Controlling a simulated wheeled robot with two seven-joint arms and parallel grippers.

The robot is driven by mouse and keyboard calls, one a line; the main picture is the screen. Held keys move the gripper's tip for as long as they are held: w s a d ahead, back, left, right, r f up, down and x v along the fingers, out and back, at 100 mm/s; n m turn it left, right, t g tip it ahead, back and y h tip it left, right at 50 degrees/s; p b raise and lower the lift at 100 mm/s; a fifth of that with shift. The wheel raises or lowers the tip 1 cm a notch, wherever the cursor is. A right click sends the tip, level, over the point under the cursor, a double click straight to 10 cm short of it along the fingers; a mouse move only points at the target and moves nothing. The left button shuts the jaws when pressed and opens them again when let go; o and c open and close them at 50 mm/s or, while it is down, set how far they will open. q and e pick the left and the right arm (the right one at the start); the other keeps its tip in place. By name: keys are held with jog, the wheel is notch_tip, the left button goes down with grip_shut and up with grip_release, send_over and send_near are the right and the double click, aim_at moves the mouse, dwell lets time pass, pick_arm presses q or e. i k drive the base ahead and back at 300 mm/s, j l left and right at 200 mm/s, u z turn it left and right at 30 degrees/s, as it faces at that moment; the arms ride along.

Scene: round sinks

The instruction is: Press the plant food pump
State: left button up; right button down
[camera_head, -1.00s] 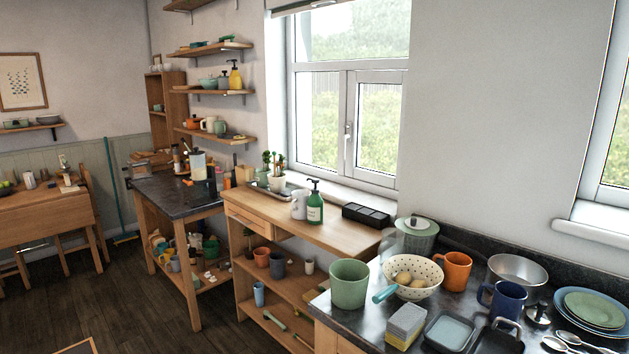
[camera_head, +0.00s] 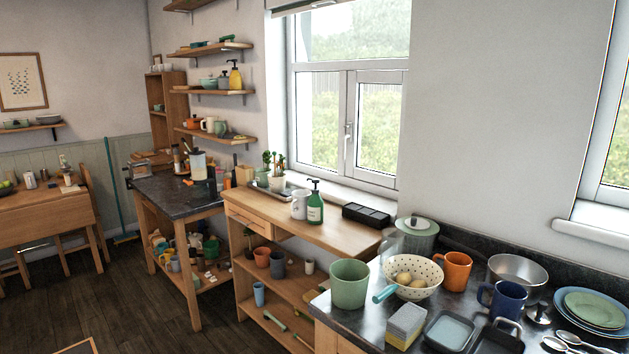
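A green bottle with a dark pump head and a pale label (camera_head: 315,207) stands upright on the wooden bench (camera_head: 345,236) below the window. It looks like the plant food pump. A white mug-like container (camera_head: 299,205) stands just left of it, close or touching. A yellow bottle with a dark pump (camera_head: 235,76) stands on a wall shelf at the back. Neither of my grippers shows in the head view.
A black box (camera_head: 366,215) lies right of the green bottle. Potted plants on a tray (camera_head: 290,190) stand to its left. The dark counter (camera_head: 345,317) at the front right holds a green pot (camera_head: 350,284), a colander (camera_head: 412,277), mugs and plates. Wooden floor is open at left.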

aim_at(316, 180)
jog(key=i+j+u, duration=0.35)
jog(key=i, duration=0.35)
jog(key=i+u, duration=0.35)
jog(key=i, duration=0.35)
jog(key=i+j+z, duration=0.15)
jog(key=i+z, duration=0.25)
jog(key=i, duration=0.2)
jog(key=i+j+z, duration=0.35)
jog(key=i, duration=0.25)
jog(key=i+j+z, duration=0.4)
jog(key=i+j, duration=0.05)
jog(key=i, duration=0.1)
